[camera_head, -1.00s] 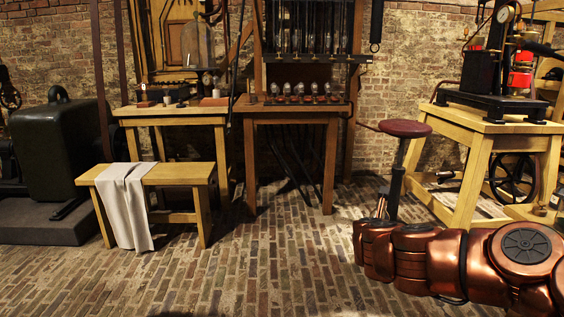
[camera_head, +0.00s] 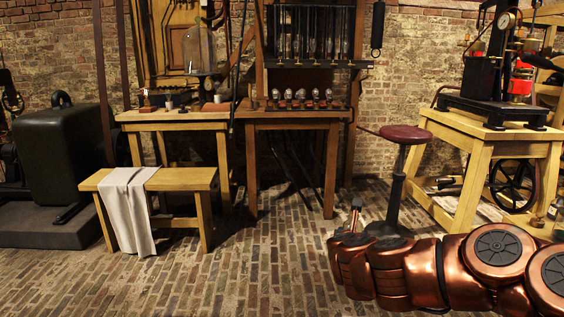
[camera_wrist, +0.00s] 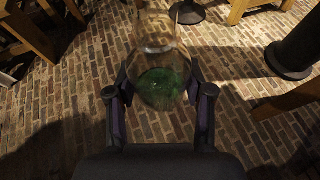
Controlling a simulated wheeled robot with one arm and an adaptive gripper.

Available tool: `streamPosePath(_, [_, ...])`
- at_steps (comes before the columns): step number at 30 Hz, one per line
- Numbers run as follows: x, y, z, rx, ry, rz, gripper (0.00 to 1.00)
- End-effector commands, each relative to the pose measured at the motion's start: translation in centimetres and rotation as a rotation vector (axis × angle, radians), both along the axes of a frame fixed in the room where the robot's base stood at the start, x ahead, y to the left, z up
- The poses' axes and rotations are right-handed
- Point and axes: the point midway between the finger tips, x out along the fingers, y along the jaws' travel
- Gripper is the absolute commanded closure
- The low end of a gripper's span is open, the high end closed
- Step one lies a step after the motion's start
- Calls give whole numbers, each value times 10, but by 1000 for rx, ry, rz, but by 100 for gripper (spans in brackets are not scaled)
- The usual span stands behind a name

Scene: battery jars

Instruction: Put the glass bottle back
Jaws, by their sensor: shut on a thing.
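The glass bottle (camera_wrist: 160,50) is clear and rounded, with a green mass (camera_wrist: 162,86) showing at its lower part. In the wrist view it sits between the two fingers of my gripper (camera_wrist: 159,92), which is shut on it. The brick floor shows through and around the glass, with no support visible under the bottle. The bottle cannot be made out there.
A stool with a dark red seat (camera_head: 406,134) stands just beyond my arm. A wooden table (camera_head: 292,117) holds a rack with several glass bulbs. A lighter table (camera_head: 174,117) with a bell jar (camera_head: 198,50) and a bench (camera_head: 180,180) with a cloth stand left. Brick floor is open in front.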

Motion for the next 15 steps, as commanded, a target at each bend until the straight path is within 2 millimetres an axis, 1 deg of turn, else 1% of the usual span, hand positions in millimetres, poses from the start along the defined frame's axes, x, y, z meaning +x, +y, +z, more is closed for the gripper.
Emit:
streamPosePath(1, [0,0,14,0,0,0,87])
streamPosePath(3, [0,0,22,0,0,0,87])
streamPosePath(15, [0,0,94,0,-1,0,87])
